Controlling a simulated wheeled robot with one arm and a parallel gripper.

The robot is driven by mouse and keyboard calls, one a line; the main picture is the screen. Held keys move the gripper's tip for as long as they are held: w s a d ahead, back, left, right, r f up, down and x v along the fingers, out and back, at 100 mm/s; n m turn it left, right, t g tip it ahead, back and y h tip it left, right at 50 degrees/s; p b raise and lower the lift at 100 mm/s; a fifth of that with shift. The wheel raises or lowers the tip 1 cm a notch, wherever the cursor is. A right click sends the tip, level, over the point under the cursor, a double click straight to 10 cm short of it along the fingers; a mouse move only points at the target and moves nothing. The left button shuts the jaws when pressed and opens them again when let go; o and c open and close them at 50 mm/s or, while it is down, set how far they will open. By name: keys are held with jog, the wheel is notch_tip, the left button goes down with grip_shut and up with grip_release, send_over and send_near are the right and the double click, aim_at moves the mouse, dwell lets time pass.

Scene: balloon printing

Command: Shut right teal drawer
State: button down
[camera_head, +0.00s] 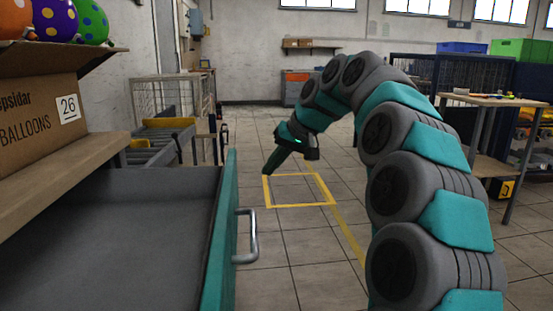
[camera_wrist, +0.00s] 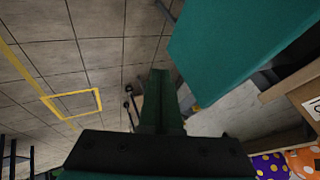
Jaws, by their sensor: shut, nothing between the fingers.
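The teal drawer (camera_head: 222,240) stands open in the head view, at the lower left. Its grey inside (camera_head: 120,230) looks empty, and a metal handle (camera_head: 248,238) sits on its front face. The teal drawer front (camera_wrist: 240,40) also shows at the upper right of the wrist view. My gripper (camera_head: 268,170) is shut and empty. In the head view it is beyond the drawer and to the right of its front, pointing down and left. My gripper's fingers (camera_wrist: 160,75) in the wrist view are together and apart from the drawer front.
A cardboard balloon box (camera_head: 45,120) with colourful balloons (camera_head: 55,20) stands on the counter above the drawer. A wire cage (camera_head: 160,100) stands behind. A table (camera_head: 490,99) is at the right. The tiled floor with a yellow square (camera_head: 298,190) is clear.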

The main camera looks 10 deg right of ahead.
jog(key=w+a+f, duration=0.1)
jog(key=a+f, duration=0.2)
jog(key=a, duration=0.3)
jog(key=shift+w, duration=0.35)
jog(key=shift+f, duration=0.1)
jog(key=a+p, duration=0.3)
jog(key=a, duration=0.7)
jog(key=a+p, duration=0.3)
jog(key=a, duration=0.6)
jog(key=w+a+p, duration=0.1)
jog(key=a+p, duration=0.2)
jog(key=a, duration=0.7)
jog(key=shift+a, duration=0.75)
